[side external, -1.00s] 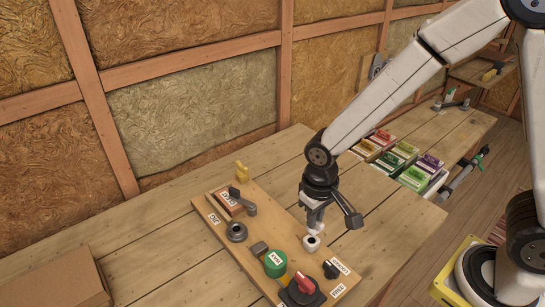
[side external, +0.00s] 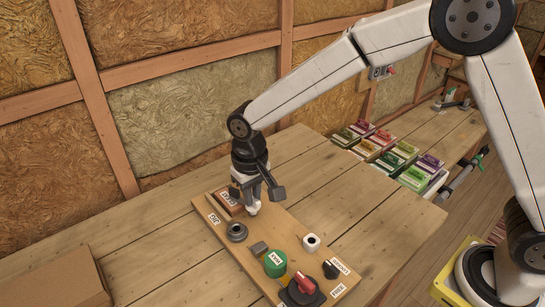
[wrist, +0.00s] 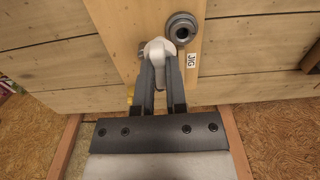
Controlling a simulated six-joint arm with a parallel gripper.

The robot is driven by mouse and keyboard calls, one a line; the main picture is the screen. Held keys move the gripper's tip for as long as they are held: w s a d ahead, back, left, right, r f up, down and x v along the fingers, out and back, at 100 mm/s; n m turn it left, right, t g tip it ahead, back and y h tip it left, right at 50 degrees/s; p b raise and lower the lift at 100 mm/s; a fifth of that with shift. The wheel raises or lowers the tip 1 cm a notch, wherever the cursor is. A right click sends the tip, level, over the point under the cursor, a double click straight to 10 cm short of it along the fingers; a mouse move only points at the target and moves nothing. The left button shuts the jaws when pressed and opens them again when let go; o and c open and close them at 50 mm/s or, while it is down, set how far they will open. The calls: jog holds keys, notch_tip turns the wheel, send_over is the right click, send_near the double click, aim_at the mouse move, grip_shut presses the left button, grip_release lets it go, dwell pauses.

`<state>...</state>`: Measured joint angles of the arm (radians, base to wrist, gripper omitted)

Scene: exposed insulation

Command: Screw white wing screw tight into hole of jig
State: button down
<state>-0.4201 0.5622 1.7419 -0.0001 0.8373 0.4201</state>
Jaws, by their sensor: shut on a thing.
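My gripper (side external: 253,200) is shut on the white wing screw (side external: 254,210), which shows just below the fingers. In the wrist view the screw's pale head (wrist: 158,48) sits between the fingertips of my gripper (wrist: 160,64). The jig (side external: 237,232) is a dark grey round piece with a hole in its middle, on the wooden board. The gripper is to the right of and behind the jig in the side view. In the wrist view the jig (wrist: 181,28) lies just up and right of the screw, and the two look apart. The screw's lower end is hidden in the wrist view.
A cardboard box (side external: 60,275) stands left.

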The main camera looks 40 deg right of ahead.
jog(key=shift+w+a+r, duration=0.4)
jog(key=shift+w+a, duration=0.3)
jog(key=shift+a, duration=0.1)
jog(key=shift+w+a+r, duration=0.35)
jog(key=shift+w+a, duration=0.35)
jog(key=shift+a, duration=0.05)
jog(key=shift+f, duration=0.15)
jog(key=shift+f, duration=2.75)
jog(key=shift+f, duration=1.65)
jog(key=c, duration=0.6)
grip_release()
jog(key=shift+r, duration=0.1)
jog(key=shift+r, duration=3.8)
